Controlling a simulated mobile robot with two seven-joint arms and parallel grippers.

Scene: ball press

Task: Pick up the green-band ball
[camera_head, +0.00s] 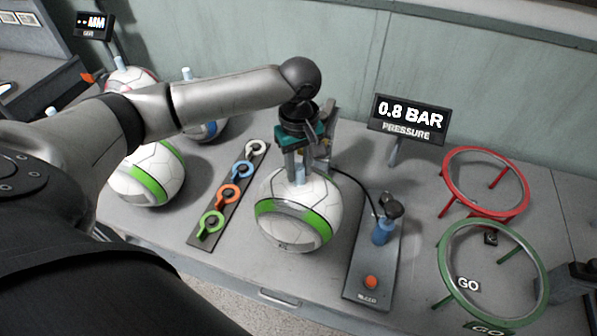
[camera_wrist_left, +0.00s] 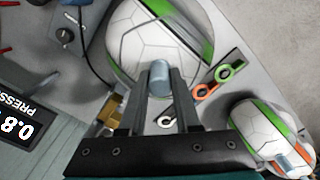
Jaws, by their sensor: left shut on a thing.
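A white ball with a green band (camera_head: 297,233) is at the middle of the bench; in the left wrist view the ball (camera_wrist_left: 140,45) lies straight ahead of the fingers. A pale blue peg (camera_wrist_left: 159,78) stands up from its top. My left gripper (camera_head: 298,172) comes down from above and is shut on this peg; its fingers (camera_wrist_left: 160,98) lie on both sides of it in the left wrist view. Whether the ball touches the bench is hard to tell. A second green-band ball (camera_head: 148,178) sits to the left, beside my arm. My right gripper is not in view.
A strip with several coloured ring tags (camera_head: 229,191) lies left of the middle ball. A pump unit (camera_head: 372,275) with an orange button stands right of it, under a 0.8 BAR display (camera_head: 408,119). Red (camera_head: 450,170) and green (camera_head: 444,265) ring stands are farther right.

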